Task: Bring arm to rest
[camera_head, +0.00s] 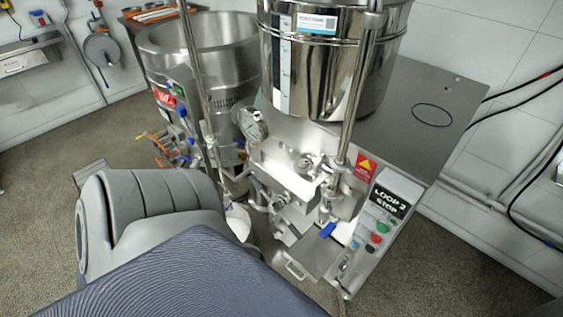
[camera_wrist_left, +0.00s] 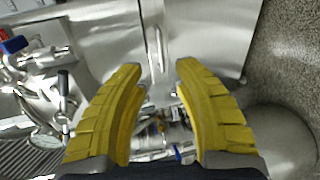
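The colloid mill (camera_head: 300,178) stands in the middle of the head view, with a shiny steel hopper (camera_head: 330,75) above it. Its control panel (camera_head: 376,222) has a "LOOP 2 STOP" label and coloured buttons. A blue-handled valve (camera_head: 327,231) sits at the front. My left arm comes in from the lower left of the head view, and its gripper is hidden there. In the left wrist view my left gripper (camera_wrist_left: 162,78) shows two yellow fingers apart with nothing held between them. Steel machine surfaces and fittings lie behind the fingers. My right gripper is not in either view.
A large steel vessel (camera_head: 200,48) stands behind at left. A wall reel (camera_head: 102,48) and a steel wall basin (camera_head: 28,55) are farther left. Black cables (camera_head: 525,95) run along the right wall. Floor (camera_head: 475,270) is clear at lower right.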

